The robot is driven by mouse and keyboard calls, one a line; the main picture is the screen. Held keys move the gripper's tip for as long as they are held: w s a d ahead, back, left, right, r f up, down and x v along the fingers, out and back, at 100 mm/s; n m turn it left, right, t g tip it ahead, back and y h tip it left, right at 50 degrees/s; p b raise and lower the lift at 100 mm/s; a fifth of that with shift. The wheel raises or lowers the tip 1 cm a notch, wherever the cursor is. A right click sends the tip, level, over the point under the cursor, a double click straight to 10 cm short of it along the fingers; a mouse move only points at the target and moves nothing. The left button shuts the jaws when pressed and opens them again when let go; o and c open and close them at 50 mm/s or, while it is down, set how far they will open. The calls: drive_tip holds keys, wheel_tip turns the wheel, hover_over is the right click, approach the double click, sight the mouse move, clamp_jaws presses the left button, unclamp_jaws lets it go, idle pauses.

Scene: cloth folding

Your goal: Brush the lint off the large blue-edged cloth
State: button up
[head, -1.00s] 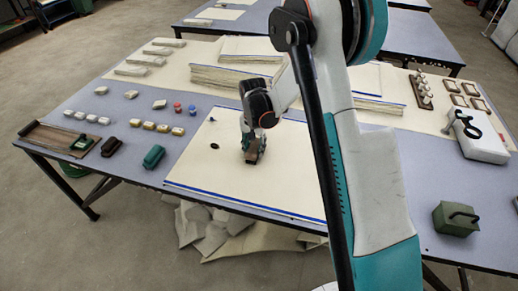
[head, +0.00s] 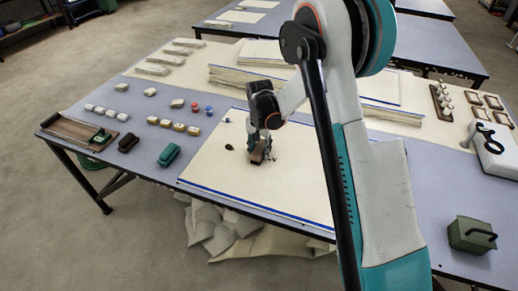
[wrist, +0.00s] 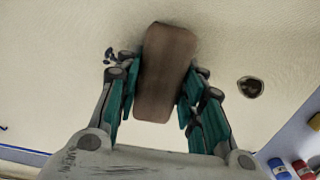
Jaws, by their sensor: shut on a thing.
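The large cream cloth (head: 292,182) with a blue edge lies flat on the table, its right part hidden behind my arm. My gripper (head: 258,150) is over the cloth, shut on a brown wooden brush (head: 257,158). The brush also shows between the fingers in the wrist view (wrist: 166,75); its underside is hidden, so I cannot tell whether it touches the cloth. A dark round lint tuft (wrist: 250,88) lies apart from the brush; it also shows left of the gripper in the head view (head: 230,147). Small dark lint bits (wrist: 109,55) lie close beside the fingers.
Folded cloth stacks (head: 240,78) stand behind. To the left are a wooden tray (head: 75,130), a green brush (head: 169,155), a dark brush (head: 128,142) and several small blocks. A green box (head: 471,234) stands at right. Red and blue caps (head: 195,107) sit near the cloth's left corner.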

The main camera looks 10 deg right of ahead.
sight(279, 162)
drive_tip(key=shift+s+d+f, duration=0.1)
drive_tip(key=shift+s+d, duration=0.5)
drive_tip(key=shift+d, duration=0.2)
drive_tip(key=shift+s+d, duration=0.55)
drive_tip(key=shift+d, duration=0.2)
drive_tip(key=shift+s+d, duration=0.55)
drive_tip(key=shift+d, duration=0.3)
drive_tip(key=shift+s+d, duration=0.5)
drive_tip(key=shift+d, duration=0.3)
drive_tip(key=shift+w+a, duration=0.8)
drive_tip(key=shift+a, duration=0.35)
drive_tip(key=shift+w+a, duration=0.75)
drive_tip(key=shift+a, duration=0.45)
drive_tip(key=shift+w+a, duration=0.8)
drive_tip(key=shift+a, duration=0.35)
drive_tip(key=shift+s+d, duration=0.6)
drive_tip(key=shift+d, duration=0.3)
drive_tip(key=shift+s+d, duration=0.6)
drive_tip(key=shift+d, duration=0.25)
drive_tip(key=shift+s+d, duration=0.6)
drive_tip(key=shift+d, duration=0.25)
drive_tip(key=shift+s+d, duration=0.6)
drive_tip(key=shift+d, duration=0.25)
drive_tip(key=shift+r+p, duration=1.7)
drive_tip(key=shift+r, duration=1.3)
drive_tip(key=shift+r, duration=0.1)
